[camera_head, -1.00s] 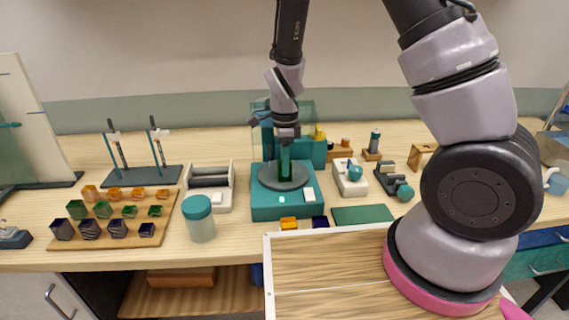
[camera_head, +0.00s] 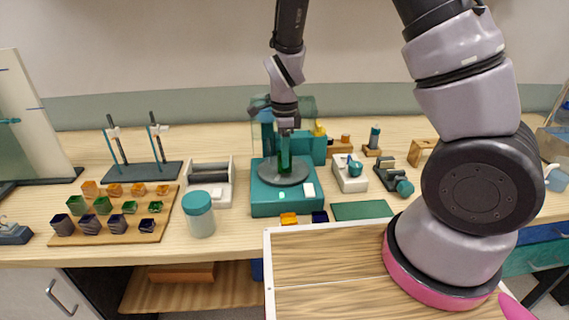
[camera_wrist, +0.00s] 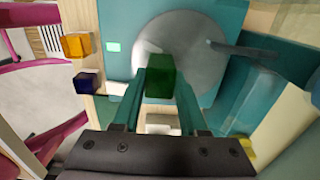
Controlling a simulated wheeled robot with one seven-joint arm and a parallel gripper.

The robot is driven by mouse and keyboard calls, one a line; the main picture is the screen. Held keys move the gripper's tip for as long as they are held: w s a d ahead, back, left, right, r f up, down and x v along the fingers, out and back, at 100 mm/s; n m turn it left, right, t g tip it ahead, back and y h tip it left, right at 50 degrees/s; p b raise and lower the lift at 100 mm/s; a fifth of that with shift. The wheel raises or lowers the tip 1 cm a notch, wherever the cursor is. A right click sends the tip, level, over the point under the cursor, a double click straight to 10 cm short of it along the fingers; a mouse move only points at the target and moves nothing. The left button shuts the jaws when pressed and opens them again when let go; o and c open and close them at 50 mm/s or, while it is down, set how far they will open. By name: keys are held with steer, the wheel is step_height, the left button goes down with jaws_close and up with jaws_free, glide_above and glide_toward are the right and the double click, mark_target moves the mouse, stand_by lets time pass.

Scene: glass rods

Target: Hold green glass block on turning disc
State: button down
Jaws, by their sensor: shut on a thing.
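The green glass block (camera_wrist: 160,76) is between the fingertips of my gripper (camera_wrist: 161,95) in the wrist view. My gripper is shut on it. The grey turning disc (camera_wrist: 190,38) lies beneath the block, on the teal machine (camera_wrist: 112,18). In the head view the disc (camera_head: 268,176) shows on the teal machine (camera_head: 275,208), and my gripper (camera_head: 285,160) points down at it with the green block (camera_head: 285,168) at its tips. The block's lower end is at or very close to the disc; I cannot tell whether it touches.
A board with orange, green and dark glass blocks (camera_head: 112,218) lies at left, beside a teal-lidded jar (camera_head: 200,215). An orange block (camera_head: 289,219) and a dark blue block (camera_head: 320,217) lie before the machine. A clear shield (camera_head: 308,105) stands behind it.

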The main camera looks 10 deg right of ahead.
steer(key=shift+r, duration=4)
steer(key=shift+f, duration=0.1)
